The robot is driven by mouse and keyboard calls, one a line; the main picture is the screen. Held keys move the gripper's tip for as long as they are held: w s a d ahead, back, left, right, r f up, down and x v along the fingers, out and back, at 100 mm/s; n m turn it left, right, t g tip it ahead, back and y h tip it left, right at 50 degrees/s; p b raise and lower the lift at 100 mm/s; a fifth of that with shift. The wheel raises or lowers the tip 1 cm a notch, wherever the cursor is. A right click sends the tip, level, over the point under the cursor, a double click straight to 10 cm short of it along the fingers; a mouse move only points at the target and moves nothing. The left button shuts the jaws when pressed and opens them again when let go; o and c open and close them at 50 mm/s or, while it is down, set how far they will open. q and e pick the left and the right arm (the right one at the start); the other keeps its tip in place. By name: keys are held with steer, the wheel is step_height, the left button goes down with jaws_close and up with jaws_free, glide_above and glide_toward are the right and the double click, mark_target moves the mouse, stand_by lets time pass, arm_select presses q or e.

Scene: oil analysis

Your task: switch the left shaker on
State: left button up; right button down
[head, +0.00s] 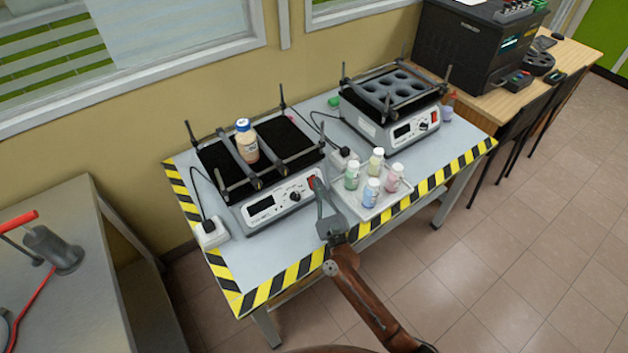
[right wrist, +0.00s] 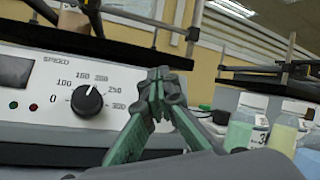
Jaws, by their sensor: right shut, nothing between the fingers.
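The left shaker (head: 280,205) stands on the left part of the table. Its front panel carries a dark display, a black speed dial (head: 294,197) and a red switch (head: 312,182) at the right end. The right wrist view shows the panel close up, with the dial (right wrist: 87,101) left of the fingers; the red switch is hidden there behind the fingers. My right gripper (head: 317,184) is shut and empty, its tips at the red switch; I cannot tell if they touch it. It also shows in the right wrist view (right wrist: 160,82). My left gripper is not in view.
A capped bottle (head: 246,140) stands on the left shaker between bars. A tray (head: 375,212) with several capped bottles lies right of my gripper. The right shaker (head: 405,132) stands behind it. A white power box (head: 211,232) sits left of the left shaker.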

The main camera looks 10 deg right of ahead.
steer(key=shift+w+a+r, duration=0.1)
steer(key=shift+w+a, duration=0.1)
steer(key=shift+a, duration=0.15)
steer(key=shift+a+r, duration=0.1)
stand_by(0.6)
stand_by(0.4)
steer(key=shift+s, duration=0.15)
steer(key=s, duration=0.1)
steer(key=s+d+p, duration=0.1)
steer(key=s+d+r+p, duration=0.1)
steer(key=shift+s, duration=0.4)
stand_by(0.5)
